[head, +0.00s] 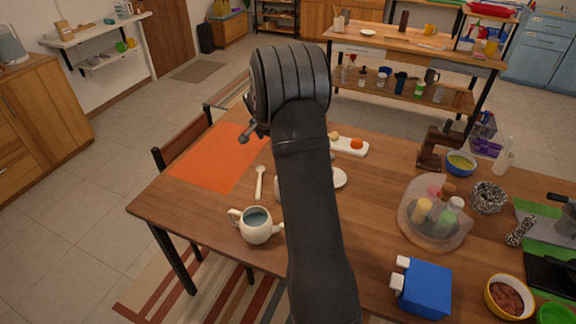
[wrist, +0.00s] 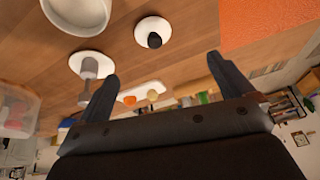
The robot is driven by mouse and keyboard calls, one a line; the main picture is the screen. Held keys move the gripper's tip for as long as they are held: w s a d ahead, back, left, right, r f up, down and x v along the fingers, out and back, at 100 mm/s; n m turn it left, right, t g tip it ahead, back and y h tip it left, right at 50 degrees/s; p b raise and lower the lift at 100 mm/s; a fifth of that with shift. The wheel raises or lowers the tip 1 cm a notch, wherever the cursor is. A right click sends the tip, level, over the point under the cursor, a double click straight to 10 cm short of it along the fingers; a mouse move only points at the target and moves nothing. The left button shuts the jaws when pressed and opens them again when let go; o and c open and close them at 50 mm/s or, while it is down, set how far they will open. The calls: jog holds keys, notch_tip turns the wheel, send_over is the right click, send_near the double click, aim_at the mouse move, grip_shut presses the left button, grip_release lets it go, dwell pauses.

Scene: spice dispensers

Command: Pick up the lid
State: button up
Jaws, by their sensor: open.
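In the wrist view, a small white disc with a dark knob (wrist: 154,33), which looks like the lid, lies flat on the wooden table. My gripper (wrist: 162,68) is open and empty, its dark fingers wide apart. The disc appears beyond the fingertips, between them across the picture and apart from both. In the head view, a white teapot (head: 258,234) stands without a lid on the table. There my arm hides most of the gripper and the table behind it. I cannot make out the lid clearly in that view.
A white spoon (head: 260,182) lies near the orange mat (head: 215,157). A white plate (head: 341,179) and a white tray (head: 352,147) with small food pieces lie right of my arm. A clear bowl of bottles (head: 433,236) and a blue box-like object (head: 424,290) stand farther right.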

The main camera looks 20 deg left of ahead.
jog(key=shift+m+h, duration=0.4)
jog(key=shift+h, duration=0.1)
jog(key=x, duration=1)
jog(key=shift+w+d+r, duration=0.25)
jog(key=shift+w, duration=0.1)
jog(key=shift+x, duration=3.3)
jog(key=shift+w, duration=0.1)
jog(key=c, duration=1.1)
